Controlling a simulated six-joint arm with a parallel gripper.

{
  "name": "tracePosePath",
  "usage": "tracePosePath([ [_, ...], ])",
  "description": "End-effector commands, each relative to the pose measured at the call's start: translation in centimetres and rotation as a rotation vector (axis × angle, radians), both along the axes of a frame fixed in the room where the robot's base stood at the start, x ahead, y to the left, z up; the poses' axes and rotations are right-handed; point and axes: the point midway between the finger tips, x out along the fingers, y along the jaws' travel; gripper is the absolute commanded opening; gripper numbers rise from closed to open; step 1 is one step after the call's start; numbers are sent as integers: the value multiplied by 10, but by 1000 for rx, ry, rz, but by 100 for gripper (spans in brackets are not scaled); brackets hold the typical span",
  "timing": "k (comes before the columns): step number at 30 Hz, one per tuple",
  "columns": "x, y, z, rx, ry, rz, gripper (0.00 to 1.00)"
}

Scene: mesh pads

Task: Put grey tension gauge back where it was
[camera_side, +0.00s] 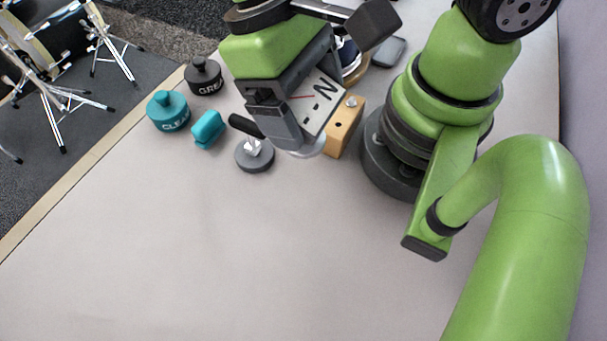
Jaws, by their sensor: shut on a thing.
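The grey tension gauge (319,103) has a white face with a red needle and the letter N. It is held tilted in my gripper (284,104), which is shut on it above the table. My gripper and wrist hide part of the gauge, and I cannot tell whether its lower end touches anything.
A wooden block (344,128) with holes stands just right of the gauge. A grey disc (255,159) with a silver fitting and a black handle (245,125) are at its left. A teal block (208,130), teal pot (168,112) and black pot (204,76) stand farther left. The front table is clear.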

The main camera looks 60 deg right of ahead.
Motion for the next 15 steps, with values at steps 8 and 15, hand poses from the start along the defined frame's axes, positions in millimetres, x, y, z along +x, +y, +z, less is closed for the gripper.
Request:
tracePosePath([
  [8, -1, -1, -44, -4, 6, 1, 43],
  [15, 0, 0, -66, 0, 2, 0, 43],
])
